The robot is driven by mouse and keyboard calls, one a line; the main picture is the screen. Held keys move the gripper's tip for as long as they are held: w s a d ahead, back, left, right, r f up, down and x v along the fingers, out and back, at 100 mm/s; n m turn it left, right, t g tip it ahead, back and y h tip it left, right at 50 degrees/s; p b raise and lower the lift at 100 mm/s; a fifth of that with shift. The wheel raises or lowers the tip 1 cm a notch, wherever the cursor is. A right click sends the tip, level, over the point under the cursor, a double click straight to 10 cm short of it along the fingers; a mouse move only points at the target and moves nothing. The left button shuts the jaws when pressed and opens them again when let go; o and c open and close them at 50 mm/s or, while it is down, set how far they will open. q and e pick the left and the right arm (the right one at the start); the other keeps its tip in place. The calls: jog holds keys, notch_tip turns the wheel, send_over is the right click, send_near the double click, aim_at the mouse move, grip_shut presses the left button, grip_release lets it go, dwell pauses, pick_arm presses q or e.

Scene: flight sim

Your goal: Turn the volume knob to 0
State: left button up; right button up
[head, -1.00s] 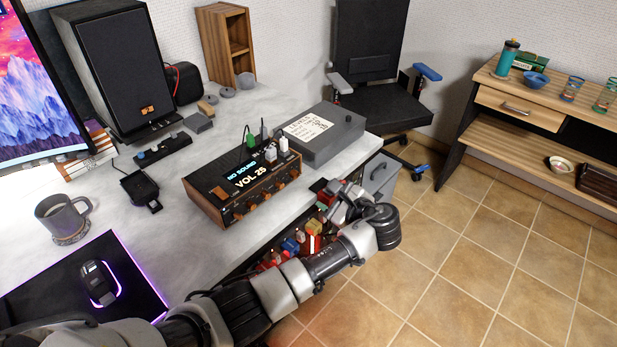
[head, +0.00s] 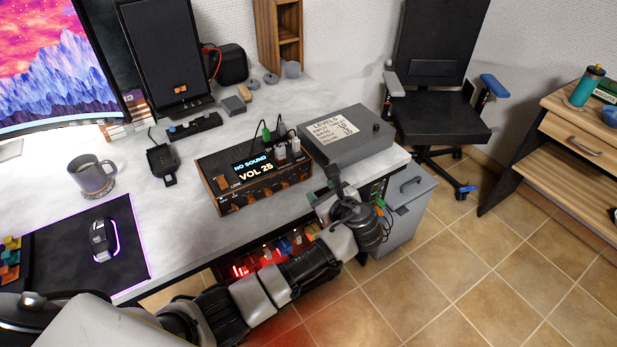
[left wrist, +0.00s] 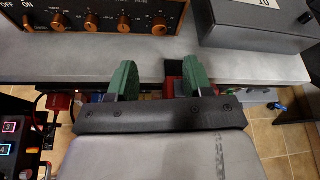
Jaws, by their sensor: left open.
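The amplifier (head: 207,179) is a wood-sided box on the desk. Its display (head: 253,168) reads "NO SOUND" and "VOL 25". A row of copper-coloured knobs (head: 267,191) runs along its front; they also show at the top of the left wrist view (left wrist: 125,24). I cannot tell which one is the volume knob, as the labels are too small. My left gripper (left wrist: 154,80) is open and empty, with green fingertips. It is at the desk's front edge, short of the knobs and to their right, touching none of them. In the head view its jaws are hard to make out. My right gripper is not in view.
A grey box (head: 365,140) with a "LEVELS" note stands right of the amplifier. Cables rise from the amplifier's top. Left are a mug (head: 92,178) and mouse (head: 104,240). Red-lit parts (head: 272,257) lie below the desk edge. A grey bin (head: 408,212) stands right.

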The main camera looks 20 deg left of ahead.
aim_at(304, 178)
pick_arm(q)
jog(key=x, duration=0.5)
jog(key=shift+a, duration=0.2)
jog(key=x, duration=0.3)
jog(key=shift+w+f+b, duration=0.15)
jog(key=shift+w+b, duration=0.05)
jog(key=shift+b, duration=0.2)
jog(key=shift+w+a+f, duration=0.1)
jog(key=shift+w+a, duration=0.15)
jog(key=shift+a, duration=0.05)
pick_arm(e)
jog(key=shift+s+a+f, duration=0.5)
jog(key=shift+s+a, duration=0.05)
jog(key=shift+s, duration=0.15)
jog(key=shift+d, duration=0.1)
